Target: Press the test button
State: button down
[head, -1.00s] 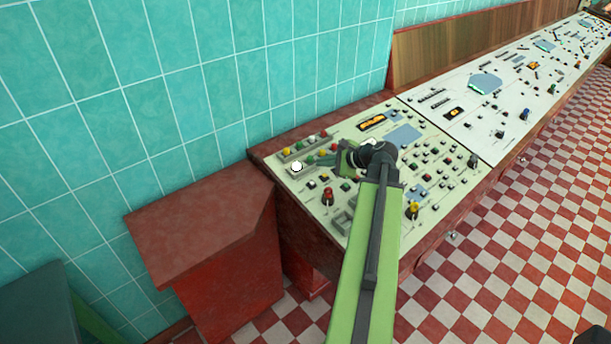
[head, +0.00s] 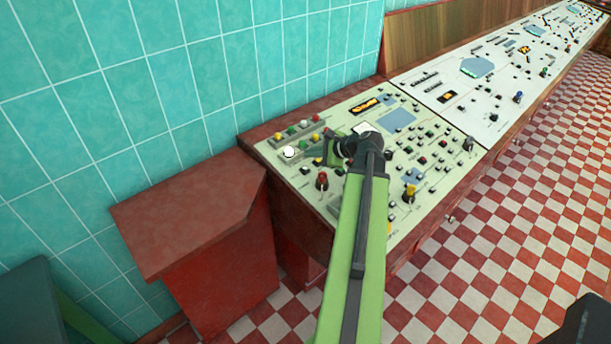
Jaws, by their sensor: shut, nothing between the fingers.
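The control panel (head: 335,209) has a pale top with several small buttons and knobs. A round white button (head: 289,152) stands out at its left end, beside a row of coloured buttons (head: 303,127). No label is readable, so I cannot tell which is the test button. My gripper (head: 325,152) is over the left part of the panel, just right of the white button and apart from it in the picture. It is shut and empty. Its fingertips are small and partly hidden by my wrist, and my arm covers part of the panel. I cannot tell whether it touches anything.
A red-handled lever (head: 322,181) and a yellow-topped one (head: 409,192) stand up from the panel near my arm. A red box-like stand (head: 190,215) is left of the panel. A teal tiled wall (head: 200,80) runs behind. Checkered floor (head: 500,240) is open at right.

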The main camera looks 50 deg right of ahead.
jog(key=f+b, duration=0.1)
jog(key=f, duration=0.1)
jog(key=f+b, duration=0.1)
jog(key=f, duration=0.1)
jog(key=shift+w+b, duration=0.4)
jog(key=shift+f, duration=0.1)
dwell(1.4)
jog(key=shift+f+b, duration=0.3)
jog(key=shift+b, duration=0.1)
jog(key=shift+w+f+b, duration=0.1)
jog(key=shift+f+b, duration=0.25)
jog(key=shift+f, duration=0.05)
dwell(0.4)
jog(key=shift+r, duration=0.15)
jog(key=shift+r+p, duration=0.7)
jog(key=shift+p, duration=0.1)
jog(key=r+p, duration=0.2)
jog(key=s+r+p, duration=0.1)
jog(key=r+p, duration=0.2)
jog(key=shift+s, duration=0.15)
